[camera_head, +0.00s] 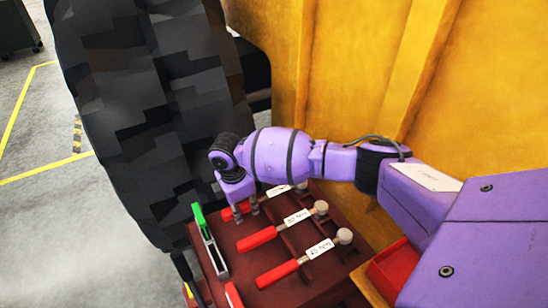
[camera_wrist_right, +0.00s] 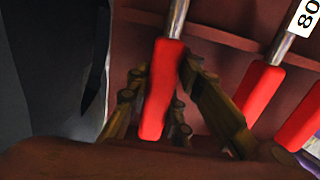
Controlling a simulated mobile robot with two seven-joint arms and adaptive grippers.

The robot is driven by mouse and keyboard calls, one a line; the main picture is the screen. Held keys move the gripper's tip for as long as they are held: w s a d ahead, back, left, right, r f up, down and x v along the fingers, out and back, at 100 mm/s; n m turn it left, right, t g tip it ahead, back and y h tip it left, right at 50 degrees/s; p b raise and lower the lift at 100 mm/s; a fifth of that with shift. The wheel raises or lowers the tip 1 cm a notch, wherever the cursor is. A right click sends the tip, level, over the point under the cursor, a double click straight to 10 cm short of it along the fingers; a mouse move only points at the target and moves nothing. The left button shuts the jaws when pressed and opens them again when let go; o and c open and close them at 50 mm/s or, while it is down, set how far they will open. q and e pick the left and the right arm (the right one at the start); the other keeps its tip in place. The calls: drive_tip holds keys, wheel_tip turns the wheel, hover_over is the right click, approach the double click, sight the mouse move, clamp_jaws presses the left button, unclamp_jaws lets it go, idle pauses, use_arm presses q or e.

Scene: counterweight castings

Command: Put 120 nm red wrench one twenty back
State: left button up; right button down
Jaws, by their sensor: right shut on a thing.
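My right gripper (camera_head: 240,206) is at the far row of the dark red rack (camera_head: 325,282), with its fingers pointing down. It is shut on the red handle of a wrench (camera_head: 228,214), whose pale label is partly covered by my arm and cannot be read. In the right wrist view the fingers (camera_wrist_right: 163,78) stand on both sides of that red handle (camera_wrist_right: 160,100), and its metal shaft runs up over the rack. The wrench lies in line with its neighbours; whether it touches the rack is unclear. My left gripper is not in view.
Beside it lies a red-handled wrench labelled 80 (camera_head: 257,239), then another red-handled wrench (camera_head: 277,274). A green-handled tool (camera_head: 199,216) stands at the rack's left edge. A large black tyre (camera_head: 150,110) and a yellow wall (camera_head: 350,70) close in the rack behind.

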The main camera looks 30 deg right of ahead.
drive_tip(key=shift+w, duration=0.15)
drive_tip(key=c, duration=1.5)
unclamp_jaws()
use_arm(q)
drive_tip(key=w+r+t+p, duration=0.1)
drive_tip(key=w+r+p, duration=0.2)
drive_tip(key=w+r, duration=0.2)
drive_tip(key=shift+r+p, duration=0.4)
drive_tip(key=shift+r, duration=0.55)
use_arm(e)
drive_tip(key=r, duration=1.2)
drive_tip(key=a+r, duration=0.1)
drive_tip(key=r, duration=0.6)
drive_tip(key=shift+a, duration=0.1)
drive_tip(key=shift+f, duration=0.15)
